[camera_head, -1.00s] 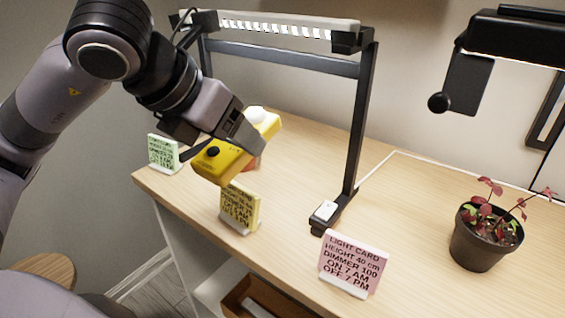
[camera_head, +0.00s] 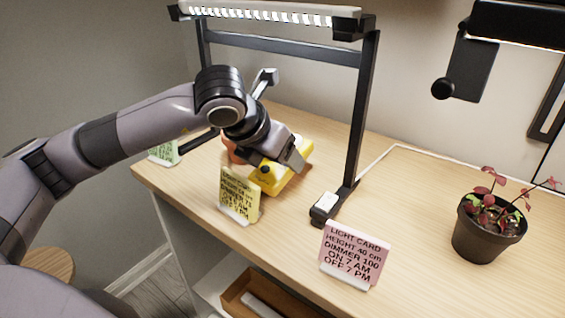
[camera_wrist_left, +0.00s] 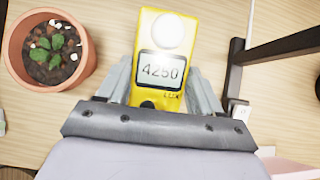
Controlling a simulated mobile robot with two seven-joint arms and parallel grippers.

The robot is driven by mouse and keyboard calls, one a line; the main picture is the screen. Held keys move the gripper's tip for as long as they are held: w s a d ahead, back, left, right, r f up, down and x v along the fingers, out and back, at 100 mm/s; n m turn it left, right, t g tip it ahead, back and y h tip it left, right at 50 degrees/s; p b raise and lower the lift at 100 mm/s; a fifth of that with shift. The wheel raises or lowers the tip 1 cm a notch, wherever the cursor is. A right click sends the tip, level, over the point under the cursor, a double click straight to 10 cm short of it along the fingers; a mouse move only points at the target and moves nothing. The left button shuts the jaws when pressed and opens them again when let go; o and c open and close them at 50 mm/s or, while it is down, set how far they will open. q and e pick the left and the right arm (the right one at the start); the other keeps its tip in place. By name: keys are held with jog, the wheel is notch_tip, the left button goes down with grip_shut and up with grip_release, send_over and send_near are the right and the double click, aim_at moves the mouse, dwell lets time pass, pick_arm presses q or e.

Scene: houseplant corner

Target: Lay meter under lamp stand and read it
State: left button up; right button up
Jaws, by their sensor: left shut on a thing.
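My left gripper (camera_head: 283,163) is shut on the yellow light meter (camera_head: 291,180) under the lamp stand (camera_head: 362,115). The stand is a black frame with a lit white bar (camera_head: 265,16) across its top. The meter is low over the wooden tabletop; I cannot tell whether it touches. In the left wrist view the meter (camera_wrist_left: 185,45) lies face up between the fingers (camera_wrist_left: 160,88). Its white dome shows, and its display (camera_wrist_left: 160,70) reads 4250, with LUX printed below. My right gripper is not in view.
A terracotta pot with a seedling (camera_wrist_left: 52,50) stands left of the meter, mostly hidden in the head view. A dark pot (camera_head: 484,235) is at right. Tabletop (camera_head: 420,200) between is clear.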

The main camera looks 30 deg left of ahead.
pick_arm(q)
jog(key=shift+w+d+r+g+p, duration=0.1)
jog(key=shift+w+r+g+p, duration=0.25)
jog(key=shift+r, duration=0.25)
jog(key=shift+w+g, duration=0.1)
jog(key=shift+g, duration=0.45)
jog(key=shift+w+f+g+p, duration=0.1)
jog(key=shift+w+g+p, duration=0.1)
jog(key=shift+g+p, duration=0.4)
jog(key=shift+s+f+b, duration=0.1)
jog(key=shift+f+b, duration=0.3)
jog(key=shift+f, duration=1.15)
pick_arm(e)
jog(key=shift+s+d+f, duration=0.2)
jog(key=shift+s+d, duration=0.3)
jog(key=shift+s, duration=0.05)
pick_arm(q)
jog(key=shift+f, duration=0.15)
jog(key=o, duration=1.3)
jog(key=shift+c, duration=0.2)
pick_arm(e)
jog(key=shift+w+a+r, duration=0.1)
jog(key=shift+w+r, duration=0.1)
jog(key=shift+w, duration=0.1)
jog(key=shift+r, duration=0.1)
